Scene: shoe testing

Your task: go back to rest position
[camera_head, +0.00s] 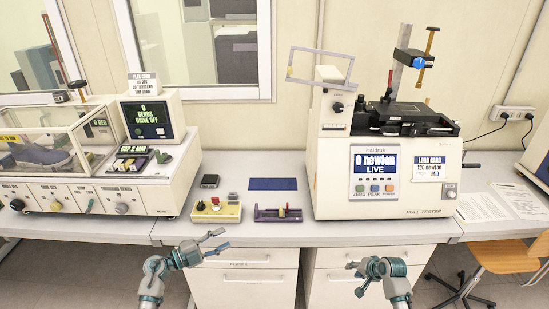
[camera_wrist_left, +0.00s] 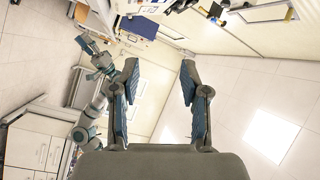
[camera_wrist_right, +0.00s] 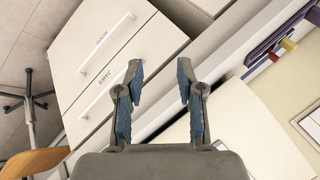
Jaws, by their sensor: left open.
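My left gripper (camera_head: 222,240) is in front of the bench's front edge, pointing right, with its fingers spread and nothing between them. In the left wrist view its two fingers (camera_wrist_left: 160,72) are wide apart and empty. My right gripper (camera_head: 354,278) hangs lower, in front of the drawers, pointing left. In the right wrist view its fingers (camera_wrist_right: 160,72) are apart with nothing held, facing the drawer fronts and bench edge. Neither gripper visibly touches anything.
The bench holds a flex tester (camera_head: 150,185) with a shoe under its clear cover at left and a pull tester (camera_head: 345,207) at right. Small fixtures (camera_head: 217,212), a purple holder (camera_head: 278,215) and a blue mat (camera_head: 272,184) lie between. A chair (camera_head: 492,256) stands at right.

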